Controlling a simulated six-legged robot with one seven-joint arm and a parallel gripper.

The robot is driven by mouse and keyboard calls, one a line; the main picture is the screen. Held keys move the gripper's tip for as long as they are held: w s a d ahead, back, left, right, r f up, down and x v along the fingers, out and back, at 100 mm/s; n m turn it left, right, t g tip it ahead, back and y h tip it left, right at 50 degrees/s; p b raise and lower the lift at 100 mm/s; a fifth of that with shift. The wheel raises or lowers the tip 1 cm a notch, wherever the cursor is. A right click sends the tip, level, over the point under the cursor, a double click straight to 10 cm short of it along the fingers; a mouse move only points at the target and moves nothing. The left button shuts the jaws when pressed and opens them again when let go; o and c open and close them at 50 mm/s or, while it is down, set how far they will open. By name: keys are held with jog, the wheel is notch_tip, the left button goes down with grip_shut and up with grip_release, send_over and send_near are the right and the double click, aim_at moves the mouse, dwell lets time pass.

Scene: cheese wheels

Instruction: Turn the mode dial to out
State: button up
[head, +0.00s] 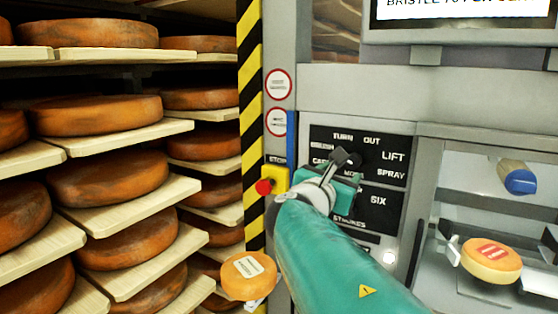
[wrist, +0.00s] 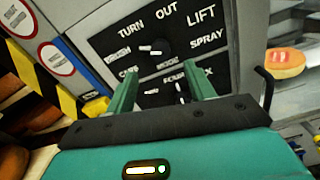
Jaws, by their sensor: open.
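The mode dial (wrist: 158,48) is a dark knob with small white marks on a black panel (wrist: 205,62). The words TURN, OUT, LIFT, SPRAY and BRUSH stand around it, with MODE below. The white marks lie on its left side, towards BRUSH; the exact setting is hard to tell. My gripper (wrist: 163,76) is open, its two green fingers apart and empty, with the dial between and beyond their tips. In the head view my gripper (head: 343,172) is in front of the panel (head: 393,140) and covers much of the dial. Contact cannot be told.
A second dial (wrist: 180,92) sits below the mode dial. A red button (head: 264,187) on a yellow box is left of the panel. Racks of cheese wheels (head: 105,180) fill the left. A cheese wheel (head: 491,261) sits in the machine bay at right. Another cheese (head: 248,276) is low, left of my arm.

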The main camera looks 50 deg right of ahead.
aim_at(352, 162)
jog(key=d, duration=0.3)
jog(key=w+d, duration=0.1)
jog(key=d, duration=0.5)
jog(key=shift+w+d, duration=0.25)
jog(key=shift+d, duration=0.05)
jog(key=c, duration=1)
jog(key=shift+o, duration=0.2)
